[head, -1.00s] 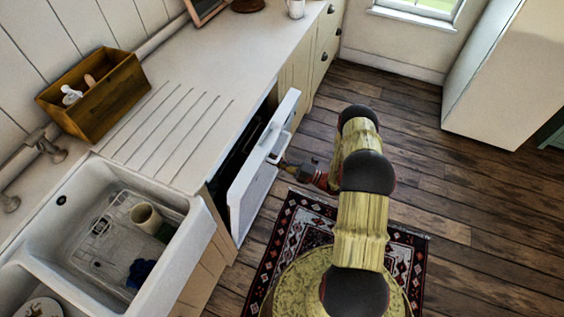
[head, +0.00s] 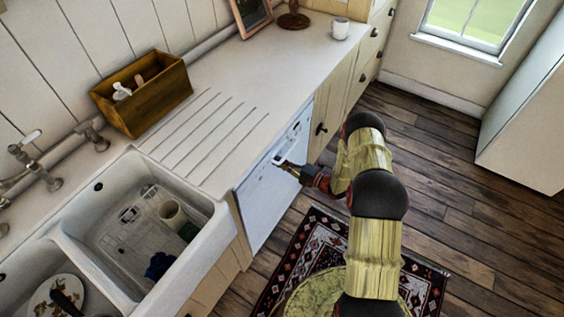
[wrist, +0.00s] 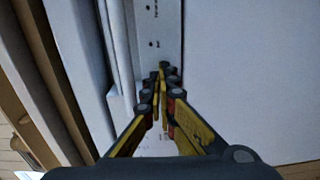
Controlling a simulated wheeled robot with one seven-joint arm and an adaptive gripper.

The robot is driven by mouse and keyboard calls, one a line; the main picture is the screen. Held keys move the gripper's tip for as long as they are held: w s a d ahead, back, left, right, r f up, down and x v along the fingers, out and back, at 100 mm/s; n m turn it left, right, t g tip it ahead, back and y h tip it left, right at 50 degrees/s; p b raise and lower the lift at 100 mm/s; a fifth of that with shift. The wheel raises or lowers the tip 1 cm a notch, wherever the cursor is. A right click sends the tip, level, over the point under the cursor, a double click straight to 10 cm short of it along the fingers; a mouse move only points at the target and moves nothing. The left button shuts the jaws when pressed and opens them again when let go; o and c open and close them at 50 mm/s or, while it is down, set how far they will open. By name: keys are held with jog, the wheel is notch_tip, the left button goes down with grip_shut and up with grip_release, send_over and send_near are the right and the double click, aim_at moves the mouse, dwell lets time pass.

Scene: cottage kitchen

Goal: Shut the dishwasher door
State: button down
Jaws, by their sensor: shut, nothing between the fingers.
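The white dishwasher door (head: 268,198) stands upright under the counter and looks flush, or nearly flush, with the cabinet fronts. Its handle (head: 287,152) is near the top. My gripper (head: 280,163) is shut and empty, with its fingertips at the upper part of the door by the handle. In the wrist view my gripper (wrist: 162,72) points at the white door front (wrist: 245,70). Whether the fingertips touch the door I cannot tell.
The sink (head: 130,215) with a cup (head: 172,213) is left of the dishwasher. A wooden box (head: 142,93) stands on the counter (head: 275,60). A patterned rug (head: 300,262) lies on the floor below. Floor is clear to the right.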

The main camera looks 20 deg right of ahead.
jog(key=p+v, duration=0.2)
jog(key=v, duration=1.2)
jog(key=shift+f, duration=0.3)
